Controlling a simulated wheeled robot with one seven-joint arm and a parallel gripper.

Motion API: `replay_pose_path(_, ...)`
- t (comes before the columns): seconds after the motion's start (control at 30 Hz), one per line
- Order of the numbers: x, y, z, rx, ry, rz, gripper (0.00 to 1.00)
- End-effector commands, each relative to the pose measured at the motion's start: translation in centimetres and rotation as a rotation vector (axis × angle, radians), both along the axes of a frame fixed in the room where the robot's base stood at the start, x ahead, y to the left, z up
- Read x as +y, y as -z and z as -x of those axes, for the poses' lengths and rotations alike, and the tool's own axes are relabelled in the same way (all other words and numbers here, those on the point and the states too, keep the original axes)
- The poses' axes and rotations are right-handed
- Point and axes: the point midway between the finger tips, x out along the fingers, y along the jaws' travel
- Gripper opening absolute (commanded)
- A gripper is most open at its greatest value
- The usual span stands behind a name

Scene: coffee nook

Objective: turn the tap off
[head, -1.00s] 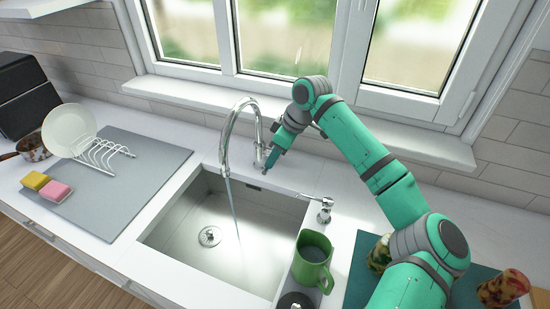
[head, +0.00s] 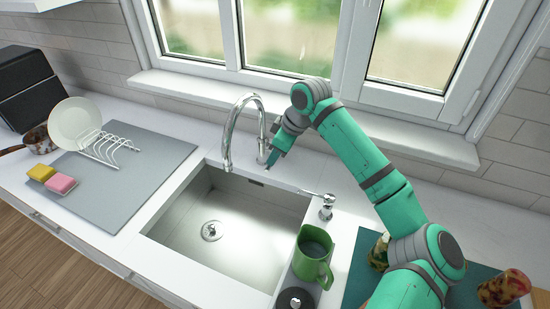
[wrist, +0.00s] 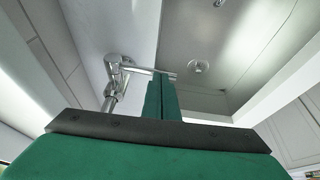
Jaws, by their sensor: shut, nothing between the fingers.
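The chrome gooseneck tap (head: 232,122) stands behind the steel sink (head: 185,222), its spout over the basin. No water runs from it. Its side lever (wrist: 150,71) shows in the wrist view, beside the tap body (wrist: 117,68). My gripper (head: 268,164) is just right of the tap, pointing down, with its fingers (wrist: 160,92) shut and empty, close to the lever's end. I cannot tell whether the fingers touch the lever.
A soap dispenser (head: 327,206) and a green mug (head: 312,258) stand right of the sink. A grey mat (head: 135,180) with a dish rack (head: 105,148) lies to the left. The window (head: 290,40) is close behind the tap.

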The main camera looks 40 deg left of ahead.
Motion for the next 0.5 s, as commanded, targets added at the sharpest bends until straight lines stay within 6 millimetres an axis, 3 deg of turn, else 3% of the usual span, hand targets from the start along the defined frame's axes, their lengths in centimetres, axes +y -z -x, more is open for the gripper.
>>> replay_pose_path(0.3, -2.1, -6.8, -1.0, -0.010, 0.007, -0.011, 0.00)
replay_pose_path(0.5, -3.5, -10.1, -1.3, -0.010, 0.007, -0.011, 0.00)
